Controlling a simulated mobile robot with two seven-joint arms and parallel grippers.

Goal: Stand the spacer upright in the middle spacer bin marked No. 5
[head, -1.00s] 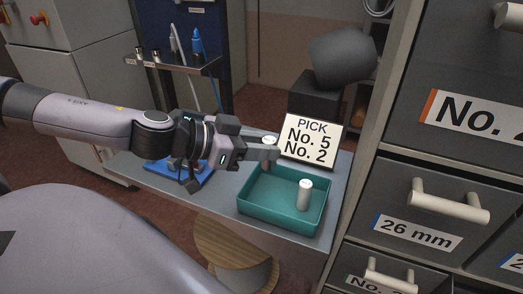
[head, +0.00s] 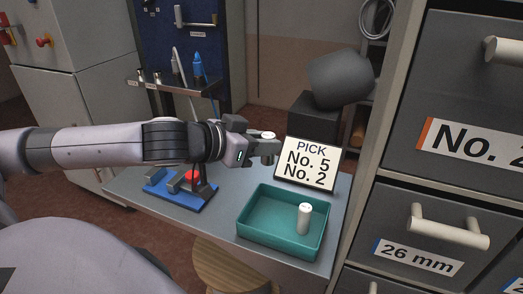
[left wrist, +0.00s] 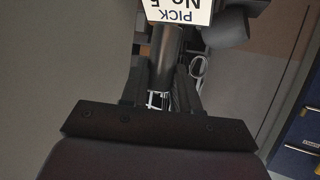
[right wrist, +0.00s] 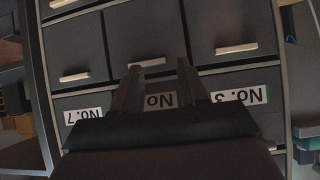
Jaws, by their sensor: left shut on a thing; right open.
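My left gripper (head: 266,147) is shut on a spacer, a short pale cylinder with a white top (head: 268,134). It holds the spacer about upright above the back of the teal tray (head: 240,222), clear of it. In the left wrist view the held spacer (left wrist: 166,55) is a dark cylinder between the fingers. A second white spacer (head: 304,218) stands upright in the tray. My right gripper (right wrist: 158,75) shows only in its wrist view, open and empty, facing grey drawer fronts. The labels there read No. 7, No. 3 and a partly hidden "No." between them.
A sign (head: 308,163) reading PICK No. 5, No. 2 stands behind the tray. A blue fixture (head: 185,200) with a red part is on the table (head: 225,230), left of the tray. A grey drawer cabinet (head: 415,205) with bar handles rises at the right.

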